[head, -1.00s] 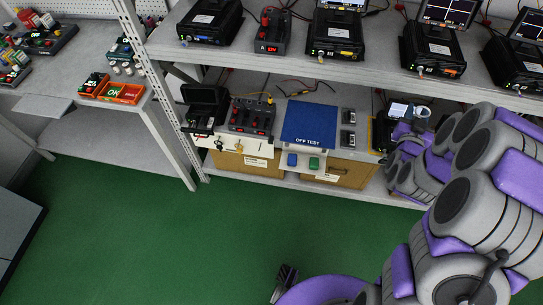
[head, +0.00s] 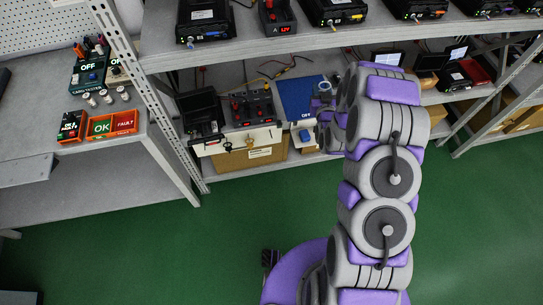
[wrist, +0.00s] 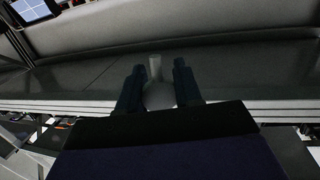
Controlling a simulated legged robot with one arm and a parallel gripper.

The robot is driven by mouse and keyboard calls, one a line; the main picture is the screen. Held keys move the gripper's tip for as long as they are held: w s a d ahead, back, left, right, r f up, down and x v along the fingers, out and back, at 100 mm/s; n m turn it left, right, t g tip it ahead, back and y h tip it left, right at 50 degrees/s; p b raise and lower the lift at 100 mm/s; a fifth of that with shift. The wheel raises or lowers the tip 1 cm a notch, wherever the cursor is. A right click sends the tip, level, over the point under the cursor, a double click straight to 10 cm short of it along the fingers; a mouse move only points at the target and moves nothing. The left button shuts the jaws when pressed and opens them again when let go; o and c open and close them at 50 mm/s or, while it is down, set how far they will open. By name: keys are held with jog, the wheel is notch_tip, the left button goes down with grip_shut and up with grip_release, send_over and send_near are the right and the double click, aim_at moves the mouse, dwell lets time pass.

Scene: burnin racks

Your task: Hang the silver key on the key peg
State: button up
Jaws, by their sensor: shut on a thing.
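In the wrist view, my gripper (wrist: 158,82) has its two dark fingers on either side of a grey, rounded piece with a narrow stem, which looks like the silver key (wrist: 158,96). It is dim, so its details are unclear. In the head view my arm reaches toward the lower shelf, and the gripper and key are hidden behind it. A white panel (head: 210,147) on the front of the lower shelf carries small fittings, with a brass-coloured one (head: 249,139) and a dark one (head: 227,147). I cannot tell which is the key peg.
A black case (head: 200,117) and a tester with red knobs (head: 251,105) stand above the panel. A blue mat (head: 297,95) lies right of them, partly behind my arm. A metal post (head: 165,130) stands left. The green floor (head: 210,235) is clear.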

notch_tip(320, 180, down, 10)
jog(key=a+n+g+y, duration=0.1)
jog(key=a, duration=0.2)
jog(key=n+g+y+b, duration=0.3)
send_near(268, 136)
jog(key=shift+f, duration=1.05)
jog(key=shift+w+a+f+b, duration=0.1)
jog(key=shift+w+a+b, duration=0.2)
jog(key=shift+w, duration=0.5)
jog(key=shift+w+a+f+b, duration=0.1)
jog(key=shift+w+a+b, duration=0.2)
jog(key=shift+w, duration=0.5)
jog(key=shift+w+a+f+b, duration=0.1)
jog(key=shift+w+a+b, duration=0.2)
jog(key=shift+w, duration=0.5)
jog(key=shift+w+a+f, duration=0.1)
jog(key=shift+w+a, duration=0.05)
jog(key=shift+w, duration=0.35)
jog(key=shift+w+b, duration=0.1)
jog(key=shift+b, duration=0.2)
